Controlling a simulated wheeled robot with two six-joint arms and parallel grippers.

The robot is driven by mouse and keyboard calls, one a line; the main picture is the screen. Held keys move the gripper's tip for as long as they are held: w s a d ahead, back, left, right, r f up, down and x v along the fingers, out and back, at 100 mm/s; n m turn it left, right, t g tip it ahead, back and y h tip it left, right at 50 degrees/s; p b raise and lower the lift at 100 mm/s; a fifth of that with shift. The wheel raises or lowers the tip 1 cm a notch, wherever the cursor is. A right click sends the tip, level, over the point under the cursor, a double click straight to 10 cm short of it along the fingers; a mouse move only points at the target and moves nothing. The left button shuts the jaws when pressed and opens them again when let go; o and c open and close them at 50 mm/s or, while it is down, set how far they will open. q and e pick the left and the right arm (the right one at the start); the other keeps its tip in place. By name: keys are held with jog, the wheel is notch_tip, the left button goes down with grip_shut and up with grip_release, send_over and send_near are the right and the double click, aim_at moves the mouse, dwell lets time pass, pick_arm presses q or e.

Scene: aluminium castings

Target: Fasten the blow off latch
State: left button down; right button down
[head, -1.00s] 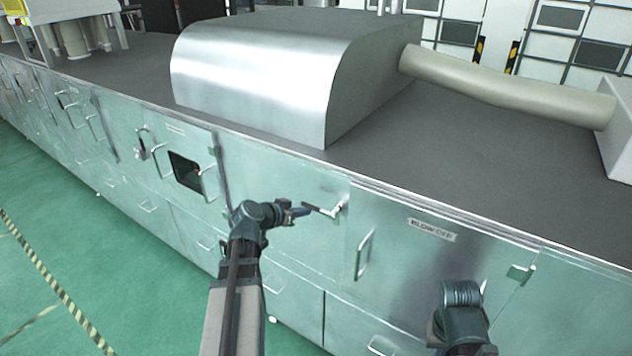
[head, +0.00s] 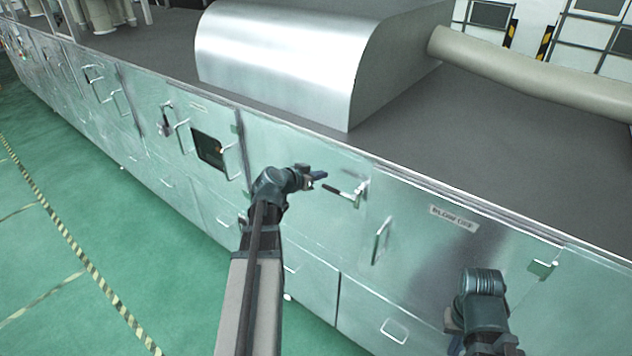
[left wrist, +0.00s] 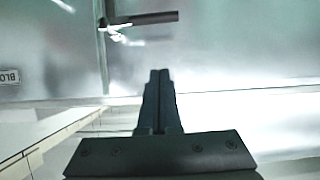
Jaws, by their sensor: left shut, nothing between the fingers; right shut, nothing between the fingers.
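The latch (head: 345,193) is a dark-gripped handle on a bright metal pivot, beside the left edge of the door labelled BLOW OFF (head: 440,245). Its handle points left and slightly up in the head view, away from that door. It also shows at the top of the left wrist view, where the latch handle (left wrist: 150,18) lies beyond the fingertips. My left gripper (head: 322,176) is shut and empty, just left of and above the handle's end, apart from it. My right gripper (head: 483,285) is in front of the blow off door, its fingertips hard to make out.
The blow off door has an upright handle (head: 381,241) and a small bracket (head: 543,269) to its right. A door with a dark window (head: 209,150) is to the left. A metal hood (head: 290,60) stands on the grey top. Green floor (head: 130,260) is free.

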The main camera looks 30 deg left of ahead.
pick_arm(q)
jog(key=b, duration=0.2)
send_over(330, 188)
notch_tip(330, 188, down, 3)
jog(key=shift+s+f+b, duration=0.35)
jog(key=shift+f+b, duration=0.55)
jog(key=shift+s+f+b, duration=0.3)
jog(key=shift+f+b, duration=0.55)
jog(key=shift+b, duration=0.05)
jog(key=shift+a+f+n+b, duration=0.15)
jog(key=shift+f+n+b, duration=0.15)
jog(key=shift+b, duration=0.05)
